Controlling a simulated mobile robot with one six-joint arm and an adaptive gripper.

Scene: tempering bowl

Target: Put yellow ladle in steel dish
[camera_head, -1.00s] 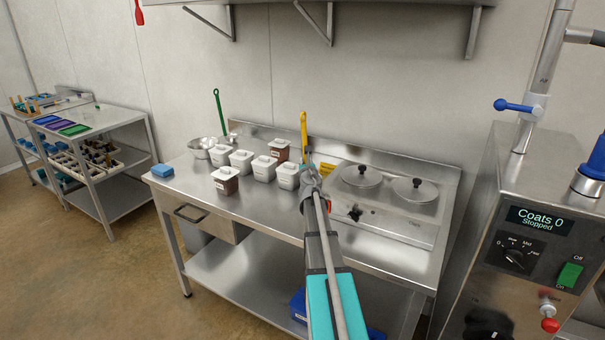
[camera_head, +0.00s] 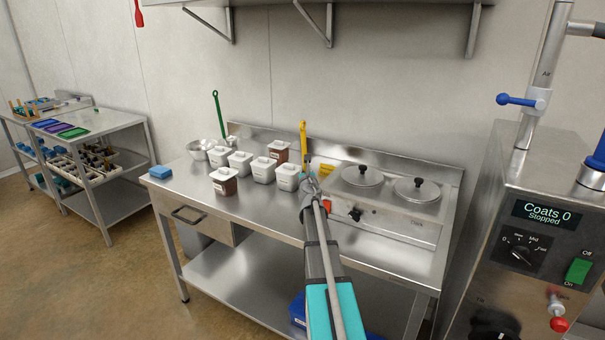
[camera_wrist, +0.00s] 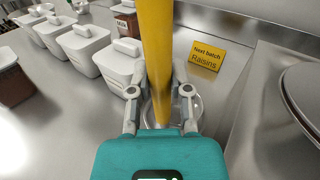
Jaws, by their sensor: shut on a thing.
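My gripper (camera_wrist: 160,98) is shut on the yellow ladle's handle (camera_wrist: 157,45). The ladle (camera_head: 303,133) stands nearly upright at the back of the steel worktop, between the tubs and the double warmer. In the wrist view a round, shiny steel rim (camera_wrist: 198,107) surrounds the foot of the ladle; it looks like a steel dish. My fingers and wrist hide much of it, and I cannot tell whether the ladle touches its floor. My gripper also shows in the head view (camera_head: 309,178).
Several lidded tubs (camera_head: 239,162) stand left of my gripper, with a steel bowl (camera_head: 197,150) and a green ladle (camera_head: 218,108) beyond them. A yellow "Next batch Raisins" sign (camera_wrist: 207,56) and a double warmer (camera_head: 395,205) with lidded pots are to the right.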

